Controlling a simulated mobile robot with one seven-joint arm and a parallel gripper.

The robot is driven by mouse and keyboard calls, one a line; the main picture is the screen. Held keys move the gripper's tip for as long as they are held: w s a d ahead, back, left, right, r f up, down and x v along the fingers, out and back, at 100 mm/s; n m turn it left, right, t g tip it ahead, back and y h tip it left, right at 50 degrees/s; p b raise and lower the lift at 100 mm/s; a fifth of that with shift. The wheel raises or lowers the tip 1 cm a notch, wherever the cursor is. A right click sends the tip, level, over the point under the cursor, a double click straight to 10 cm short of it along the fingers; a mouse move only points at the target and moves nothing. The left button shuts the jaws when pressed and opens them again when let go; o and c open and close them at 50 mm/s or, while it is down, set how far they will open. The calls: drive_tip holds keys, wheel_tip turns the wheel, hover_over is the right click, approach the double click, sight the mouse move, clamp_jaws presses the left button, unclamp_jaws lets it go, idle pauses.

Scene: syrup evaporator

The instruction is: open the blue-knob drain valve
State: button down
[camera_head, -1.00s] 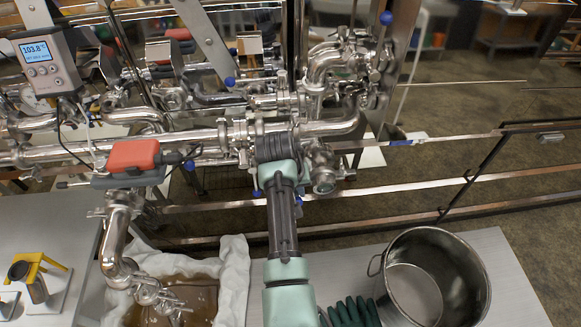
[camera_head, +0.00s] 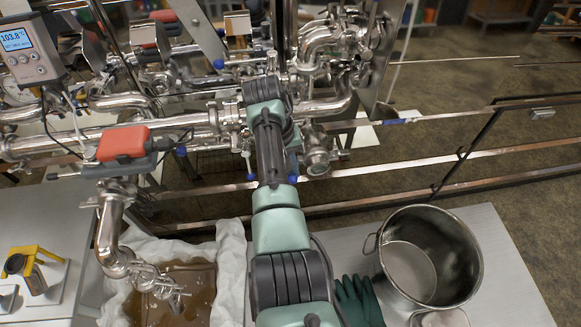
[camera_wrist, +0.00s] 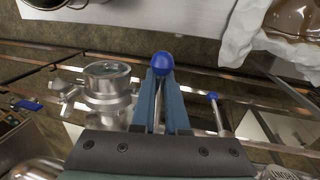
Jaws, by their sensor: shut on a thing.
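In the wrist view, my gripper (camera_wrist: 162,84) has its two teal fingers closed around a slim metal valve handle. The handle's round blue knob (camera_wrist: 163,63) sticks out just past the fingertips. A blue knob (camera_head: 293,180) shows at the right edge of my arm in the head view and looks like the same one. A second handle with a smaller blue knob (camera_wrist: 212,97) stands apart to the right of the fingers in the wrist view. The valve body under the held handle is mostly hidden by the gripper.
A round capped steel fitting (camera_wrist: 107,80) stands close beside the fingers. Steel pipes and a red-topped actuator (camera_head: 123,143) lie to the left. A cloth-lined syrup tray (camera_head: 229,270) and an empty steel pot (camera_head: 478,262) rest on the pale table below.

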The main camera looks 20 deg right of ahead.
drive_tip(key=c, duration=0.9)
unclamp_jaws()
drive_tip(key=r, duration=0.4)
drive_tip(key=a+r, duration=0.1)
drive_tip(key=r, duration=0.3)
drive_tip(key=w+a+r, duration=0.1)
drive_tip(key=r, duration=0.3)
drive_tip(key=shift+a+r, duration=0.2)
drive_tip(key=shift+r, duration=0.2)
